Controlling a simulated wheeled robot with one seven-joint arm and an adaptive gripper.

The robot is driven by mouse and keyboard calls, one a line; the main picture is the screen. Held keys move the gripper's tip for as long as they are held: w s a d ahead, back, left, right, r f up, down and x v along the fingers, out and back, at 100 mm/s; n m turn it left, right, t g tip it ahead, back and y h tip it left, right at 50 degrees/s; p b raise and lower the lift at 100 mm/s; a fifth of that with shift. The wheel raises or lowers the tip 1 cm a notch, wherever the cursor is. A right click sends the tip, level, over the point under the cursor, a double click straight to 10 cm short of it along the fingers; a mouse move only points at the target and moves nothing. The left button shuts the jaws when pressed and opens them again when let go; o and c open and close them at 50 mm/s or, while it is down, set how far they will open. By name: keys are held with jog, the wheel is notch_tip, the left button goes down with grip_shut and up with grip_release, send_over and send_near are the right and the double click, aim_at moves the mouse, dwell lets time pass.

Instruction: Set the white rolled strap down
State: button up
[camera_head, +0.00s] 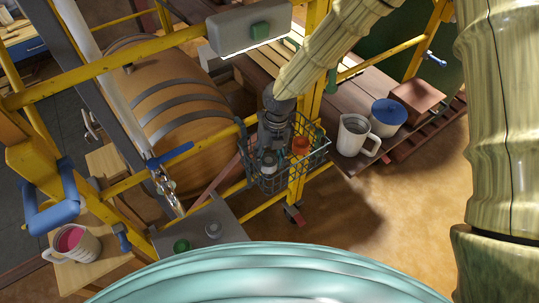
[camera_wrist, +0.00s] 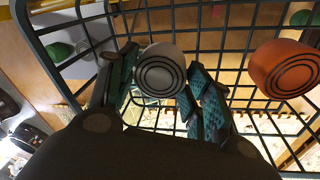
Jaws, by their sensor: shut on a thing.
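The white rolled strap (camera_wrist: 160,70) is a short pale roll with dark rings on its end. My gripper (camera_wrist: 158,82) is shut on it, with a dark green pad on each side. In the head view, my gripper (camera_head: 268,150) points down into a wire basket (camera_head: 322,152) hung on a yellow frame. The white roll (camera_head: 268,166) shows small below my gripper, partly hidden by the fingers. I cannot tell whether it touches the basket's floor.
An orange roll (camera_wrist: 288,68) sits in the basket, right of my gripper; it also shows in the head view (camera_head: 301,146). Wire walls surround my gripper closely. A white pitcher (camera_head: 352,136) and a blue-lidded pot (camera_head: 388,115) stand on the bench at right.

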aim_at(272, 157)
jog(key=shift+f, duration=0.2)
jog(key=o, duration=1.1)
jog(key=shift+r, duration=0.15)
jog(key=shift+w+d+r+b, duration=0.15)
jog(key=shift+r+b, duration=0.25)
jog(key=shift+r, duration=0.85)
jog(key=shift+w+d+r+b, duration=0.15)
jog(key=shift+r+b, duration=0.3)
jog(key=shift+r, duration=0.75)
jog(key=shift+w+d+r+b, duration=0.15)
jog(key=shift+r+b, duration=0.25)
jog(key=shift+r, duration=0.85)
